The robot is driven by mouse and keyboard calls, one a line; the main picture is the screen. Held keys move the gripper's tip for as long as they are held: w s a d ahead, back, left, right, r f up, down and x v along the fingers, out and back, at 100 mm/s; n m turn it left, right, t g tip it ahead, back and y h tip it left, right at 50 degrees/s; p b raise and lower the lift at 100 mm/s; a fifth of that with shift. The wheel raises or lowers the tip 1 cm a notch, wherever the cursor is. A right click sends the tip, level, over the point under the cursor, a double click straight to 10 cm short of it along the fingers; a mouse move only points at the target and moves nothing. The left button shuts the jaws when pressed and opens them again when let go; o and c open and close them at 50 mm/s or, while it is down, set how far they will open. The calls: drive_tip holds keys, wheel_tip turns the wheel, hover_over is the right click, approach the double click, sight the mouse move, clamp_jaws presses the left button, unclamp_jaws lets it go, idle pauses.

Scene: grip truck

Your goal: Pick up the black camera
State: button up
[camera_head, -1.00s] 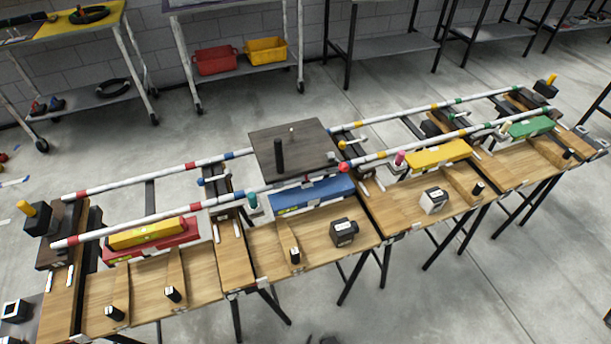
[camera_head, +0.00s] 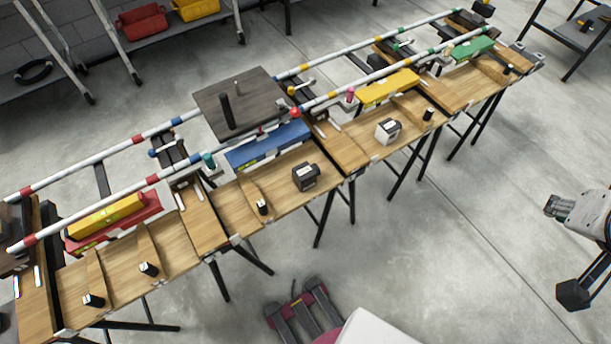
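The black camera (camera_head: 306,176), a small dark box with a lens, stands upright on the bare wooden top of the middle bench section, near its front edge. Nothing touches it from above. A grey, white and black mechanical part (camera_head: 582,220), which looks like part of my arm, enters at the right edge. It is well to the right of the bench and apart from the camera. I cannot make out its fingers clearly, nor whether my gripper is open or shut.
A white box-like camera (camera_head: 388,131) stands on the section to the right. A blue case (camera_head: 268,147) lies behind the black camera, and a small black cylinder (camera_head: 262,207) stands to its left. Dark wooden plate (camera_head: 240,102) covers the rails behind. Floor right of the bench is mostly clear.

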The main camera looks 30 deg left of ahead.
drive_tip(key=o, duration=1.5)
drive_tip(key=w+a+f+m+g+y+b, duration=0.1)
drive_tip(key=w+a+f+b, duration=0.3)
drive_tip(key=a, duration=0.5)
drive_tip(key=w+a+f+m+g+b, duration=0.1)
drive_tip(key=w+a+f+g+b, duration=0.1)
drive_tip(key=w+a, duration=0.5)
drive_tip(key=w+a+f+m+g+y+b, duration=0.1)
drive_tip(key=w+a+f+b, duration=0.25)
drive_tip(key=a, duration=0.65)
drive_tip(key=m+g+h+b, duration=0.2)
drive_tip(key=g+b, duration=0.1)
drive_tip(key=b, duration=0.3)
hover_over(306, 170)
wheel_tip(306, 170, down, 15)
wheel_tip(306, 170, down, 8)
drive_tip(key=shift+w+a+f+b, duration=0.15)
drive_tip(key=shift+f+b, duration=0.1)
drive_tip(key=shift+b, duration=0.35)
drive_tip(key=shift+f+b, duration=0.8)
drive_tip(key=shift+f, duration=1.85)
